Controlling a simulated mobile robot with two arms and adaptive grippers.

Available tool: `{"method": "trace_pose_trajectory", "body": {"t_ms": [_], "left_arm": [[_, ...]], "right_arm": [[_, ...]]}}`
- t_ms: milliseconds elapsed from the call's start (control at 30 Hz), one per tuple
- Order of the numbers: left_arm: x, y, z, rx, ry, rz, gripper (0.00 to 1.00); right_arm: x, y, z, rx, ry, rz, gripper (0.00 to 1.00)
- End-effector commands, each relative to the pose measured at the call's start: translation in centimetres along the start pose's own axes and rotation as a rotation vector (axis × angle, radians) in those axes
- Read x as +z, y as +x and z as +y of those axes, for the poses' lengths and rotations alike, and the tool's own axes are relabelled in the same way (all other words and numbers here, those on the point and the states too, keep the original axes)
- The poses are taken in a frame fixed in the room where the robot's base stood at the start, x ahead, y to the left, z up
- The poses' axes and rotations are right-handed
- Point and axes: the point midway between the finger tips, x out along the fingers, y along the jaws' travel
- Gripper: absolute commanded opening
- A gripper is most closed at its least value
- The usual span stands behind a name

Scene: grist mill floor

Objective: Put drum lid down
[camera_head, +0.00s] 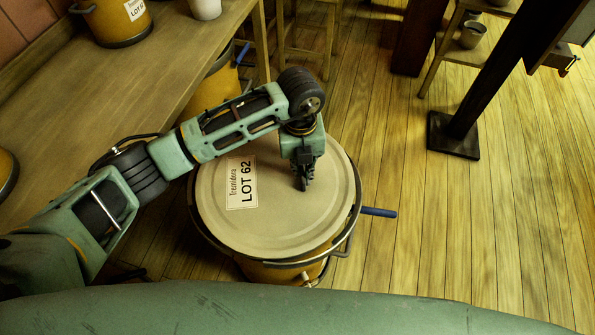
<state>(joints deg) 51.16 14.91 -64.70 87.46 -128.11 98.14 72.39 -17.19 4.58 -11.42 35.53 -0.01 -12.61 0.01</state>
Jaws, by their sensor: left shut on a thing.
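The drum lid (290,222) is a round, beige disc with a white "LOT 62" label on its left side. It lies over the top of a yellow-brown drum (268,271), roughly level. Whether it rests fully on the rim or is held just above it, I cannot tell. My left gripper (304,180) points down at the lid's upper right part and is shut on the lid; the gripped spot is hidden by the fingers. A dark ring with a blue lever (379,212) shows around the drum top. My right gripper is not in view.
A wooden bench (100,100) runs along the left, bearing a labelled drum (112,22) and a white pot (205,8). Another yellow drum (212,88) stands partly under it. A dark post (455,134) stands at right. The plank floor right of the drum is clear.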

Motion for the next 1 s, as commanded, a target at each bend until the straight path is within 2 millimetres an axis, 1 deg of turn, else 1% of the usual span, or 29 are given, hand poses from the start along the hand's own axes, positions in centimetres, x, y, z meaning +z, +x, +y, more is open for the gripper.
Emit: {"method": "trace_pose_trajectory", "body": {"t_ms": [33,100,267,500,533,767,967,1000], "left_arm": [[0.5,0.2,0.2,0.000,-0.001,0.000,0.00],[1.0,0.5,0.4,-0.002,0.000,-0.001,0.00],[1.2,1.2,0.6,-0.001,0.002,0.001,0.00],[1.2,4.3,0.6,0.000,0.001,0.001,0.00],[1.2,4.5,0.6,-0.002,0.001,0.000,0.00],[1.3,4.7,0.6,-0.002,0.002,-0.002,0.00],[1.3,5.3,0.6,-0.001,0.002,-0.001,0.00],[1.2,5.4,0.7,0.000,0.002,0.000,0.09]], "right_arm": [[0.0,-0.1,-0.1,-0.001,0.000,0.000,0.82],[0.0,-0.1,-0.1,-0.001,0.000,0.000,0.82],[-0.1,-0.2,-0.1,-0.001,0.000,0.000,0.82],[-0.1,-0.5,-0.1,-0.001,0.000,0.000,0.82],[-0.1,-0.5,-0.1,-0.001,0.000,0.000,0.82],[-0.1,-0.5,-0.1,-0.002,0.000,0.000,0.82],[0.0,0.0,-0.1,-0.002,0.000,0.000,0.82],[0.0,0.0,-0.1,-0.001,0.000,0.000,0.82]]}}
